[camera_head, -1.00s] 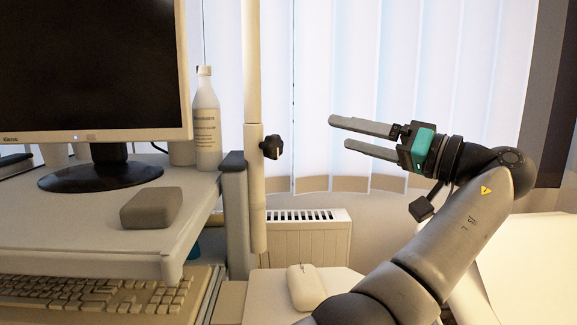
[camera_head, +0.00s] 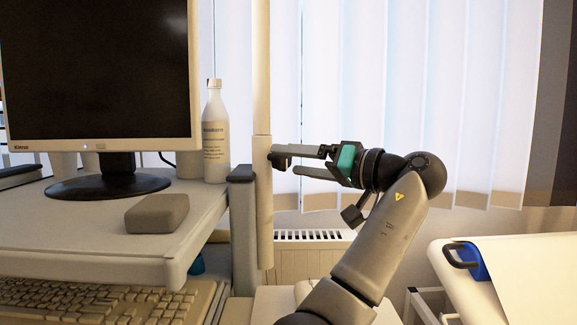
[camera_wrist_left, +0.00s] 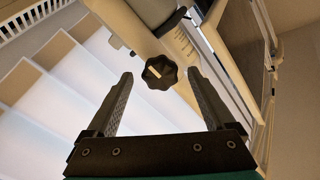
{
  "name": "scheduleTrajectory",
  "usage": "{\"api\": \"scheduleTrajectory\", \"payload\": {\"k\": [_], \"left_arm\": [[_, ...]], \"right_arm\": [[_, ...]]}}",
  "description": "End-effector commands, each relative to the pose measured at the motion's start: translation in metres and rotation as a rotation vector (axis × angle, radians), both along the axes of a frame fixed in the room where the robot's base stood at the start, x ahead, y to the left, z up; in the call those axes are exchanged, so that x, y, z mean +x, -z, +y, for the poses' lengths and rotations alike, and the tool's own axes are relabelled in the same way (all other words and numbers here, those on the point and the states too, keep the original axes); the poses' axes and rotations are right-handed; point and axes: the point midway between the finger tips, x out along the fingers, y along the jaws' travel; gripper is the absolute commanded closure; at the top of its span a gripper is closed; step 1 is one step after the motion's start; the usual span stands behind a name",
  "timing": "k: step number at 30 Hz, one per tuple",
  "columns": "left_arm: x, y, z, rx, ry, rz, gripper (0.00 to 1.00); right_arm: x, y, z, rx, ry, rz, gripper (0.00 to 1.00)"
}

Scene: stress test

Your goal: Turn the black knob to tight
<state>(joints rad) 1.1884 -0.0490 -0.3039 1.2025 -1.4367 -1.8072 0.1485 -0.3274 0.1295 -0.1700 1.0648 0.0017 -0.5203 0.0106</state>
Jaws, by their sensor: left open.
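The black knob (camera_head: 278,162) sits on the side of the pale upright pole (camera_head: 262,200) in the head view, partly covered by a finger. In the left wrist view the lobed knob (camera_wrist_left: 157,75) shows whole, with a pale mark on its face. My left gripper (camera_head: 285,162) comes from the right, level with the knob. It is open. In the wrist view its fingertips (camera_wrist_left: 160,76) stand on either side of the knob, with a gap visible at each side. How deep the knob lies between them is hard to tell. My right gripper is not in view.
Left of the pole a desk (camera_head: 60,235) carries a monitor (camera_head: 95,70), a white bottle (camera_head: 215,135) and a grey block (camera_head: 157,213). A keyboard (camera_head: 90,298) lies below. A radiator (camera_head: 310,237) and blinds (camera_head: 480,90) are behind. A white surface (camera_head: 530,270) stands at right.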

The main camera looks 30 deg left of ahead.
Motion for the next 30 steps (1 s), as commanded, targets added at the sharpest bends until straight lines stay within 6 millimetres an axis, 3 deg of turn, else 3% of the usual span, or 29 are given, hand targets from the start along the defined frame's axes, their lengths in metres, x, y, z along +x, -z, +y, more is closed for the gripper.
{"api": "scheduleTrajectory", "payload": {"k": [6, 15, 30], "left_arm": [[0.001, 0.000, 0.017, -0.001, 0.001, -0.002, 0.12], [0.002, -0.001, 0.019, -0.001, 0.001, -0.002, 0.13], [0.002, 0.000, 0.018, -0.001, 0.001, -0.001, 0.70]], "right_arm": [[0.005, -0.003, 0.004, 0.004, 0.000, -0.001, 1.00], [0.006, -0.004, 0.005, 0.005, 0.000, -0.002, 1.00], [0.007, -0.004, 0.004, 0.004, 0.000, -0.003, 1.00]]}}
